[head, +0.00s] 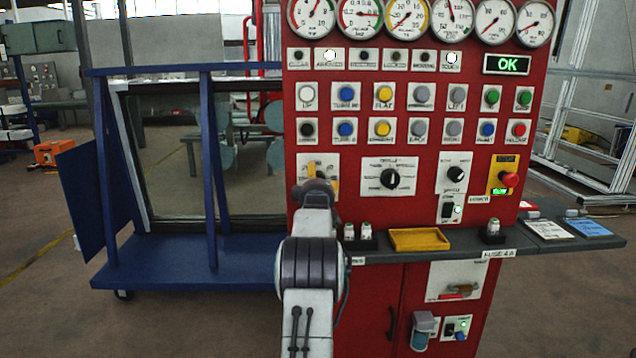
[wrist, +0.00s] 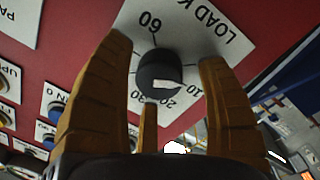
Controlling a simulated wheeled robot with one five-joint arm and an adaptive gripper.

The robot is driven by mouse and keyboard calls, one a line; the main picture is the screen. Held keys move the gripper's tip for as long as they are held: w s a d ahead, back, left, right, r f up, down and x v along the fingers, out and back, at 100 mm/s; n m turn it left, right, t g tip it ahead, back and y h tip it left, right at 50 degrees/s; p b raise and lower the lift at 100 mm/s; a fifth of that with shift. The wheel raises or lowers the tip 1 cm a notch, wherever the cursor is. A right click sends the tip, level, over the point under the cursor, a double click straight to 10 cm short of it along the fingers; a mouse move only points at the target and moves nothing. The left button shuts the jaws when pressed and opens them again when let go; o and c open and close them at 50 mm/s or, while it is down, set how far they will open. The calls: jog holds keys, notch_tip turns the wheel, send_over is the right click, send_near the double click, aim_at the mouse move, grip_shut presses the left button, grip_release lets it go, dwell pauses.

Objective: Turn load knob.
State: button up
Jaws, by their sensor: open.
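The load knob (wrist: 155,66) is a round black knob with a white pointer mark, on a white plate (wrist: 190,25) whose lettering begins "LOAD K". Numbers 60, 20 and 10 show around it, and the white mark lies on the knob's side towards the 10 and 20. My gripper (wrist: 165,50) is open, with orange-brown fingers on either side of the knob and a third finger below it. No finger clearly touches the knob; the remaining gap cannot be told. In the head view my gripper (head: 322,180) covers the knob in front of its plate (head: 303,160).
The red panel (head: 345,120) carries gauges, several buttons, another black rotary knob (head: 391,179) to the right and a red emergency button (head: 509,179). A grey shelf (head: 465,240) with a yellow tray (head: 419,239) juts out below. A blue frame cart (head: 190,262) stands left.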

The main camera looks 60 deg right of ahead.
jog(key=shift+c, duration=0.4)
jog(key=c, duration=1.1)
jog(key=shift+c, duration=0.2)
jog(key=shift+m, duration=0.3)
jog(key=shift+a+r+m+b, duration=0.15)
jog(key=shift+m+b, duration=1.4)
jog(key=shift+m, duration=1.05)
jog(key=shift+r, duration=0.1)
